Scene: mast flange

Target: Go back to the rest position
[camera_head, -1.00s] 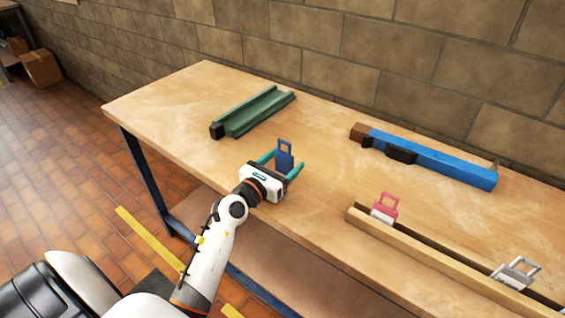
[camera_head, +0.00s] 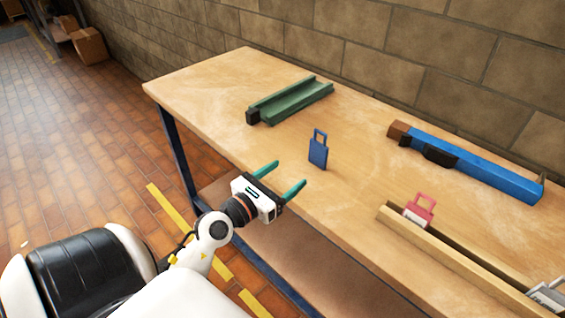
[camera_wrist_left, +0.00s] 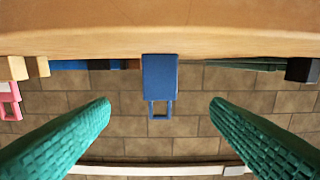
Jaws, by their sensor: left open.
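My left gripper (camera_head: 280,178) is open and empty at the table's front edge. Its two teal fingers point toward a blue padlock-shaped block (camera_head: 318,153) that stands upright on the wooden table (camera_head: 225,95). A gap lies between the fingertips and the blue block. In the left wrist view the blue block (camera_wrist_left: 160,78) shows beyond and between the open fingers (camera_wrist_left: 160,108), with the picture upside down. My right gripper is not in view.
A green channel (camera_head: 290,100) lies at the back left of the table. A blue bar with a brown end (camera_head: 480,172) lies at the back right. A wooden rail (camera_head: 440,248) at the front right holds a pink tag (camera_head: 419,211) and a grey tag (camera_head: 548,297).

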